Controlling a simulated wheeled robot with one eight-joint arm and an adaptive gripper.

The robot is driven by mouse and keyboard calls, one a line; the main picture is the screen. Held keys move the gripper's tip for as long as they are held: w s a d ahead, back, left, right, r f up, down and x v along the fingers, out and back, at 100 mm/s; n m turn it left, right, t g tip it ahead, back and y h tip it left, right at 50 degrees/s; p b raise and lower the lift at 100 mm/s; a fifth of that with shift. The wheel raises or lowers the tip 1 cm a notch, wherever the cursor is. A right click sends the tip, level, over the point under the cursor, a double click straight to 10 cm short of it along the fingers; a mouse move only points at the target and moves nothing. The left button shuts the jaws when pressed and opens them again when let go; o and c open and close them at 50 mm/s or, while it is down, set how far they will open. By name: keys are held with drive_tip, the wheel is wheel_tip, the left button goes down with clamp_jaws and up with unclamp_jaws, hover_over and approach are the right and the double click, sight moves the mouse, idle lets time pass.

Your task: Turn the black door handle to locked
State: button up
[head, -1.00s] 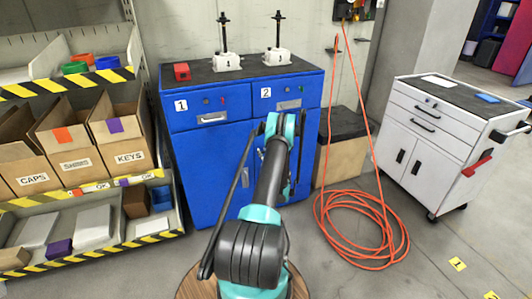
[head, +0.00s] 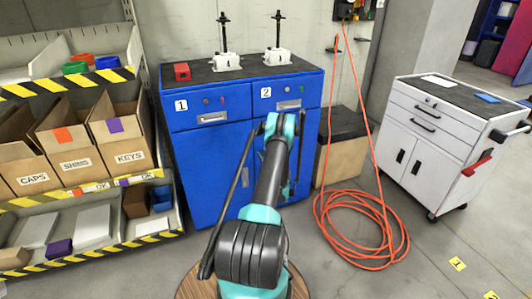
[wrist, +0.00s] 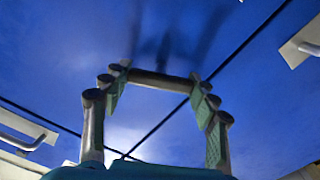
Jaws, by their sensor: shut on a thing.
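The black door handle (wrist: 160,80) is a short dark bar against the blue door in the wrist view. My gripper (wrist: 163,90) has its green-padded fingers at the two ends of this bar and is shut on it. The bar lies nearly level in that view, at an angle to the dark diagonal door seam. In the head view, the blue cabinet (head: 213,175) stands straight ahead. My arm hides the handle and most of my gripper there. The cabinet doors look closed.
Two screw jacks (head: 226,62) (head: 278,57) and a red block (head: 181,71) stand on the cabinet top. Shelves with bins (head: 62,150) are at left. An orange hose (head: 362,240) lies coiled at right, before a white tool cart (head: 440,135).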

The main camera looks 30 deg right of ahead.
drive_tip(key=shift+n, duration=1.9)
drive_tip(key=o, duration=1.2)
drive_tip(key=shift+r, duration=0.1)
wheel_tip(320, 180, up, 10)
drive_tip(key=shift+f, duration=0.1)
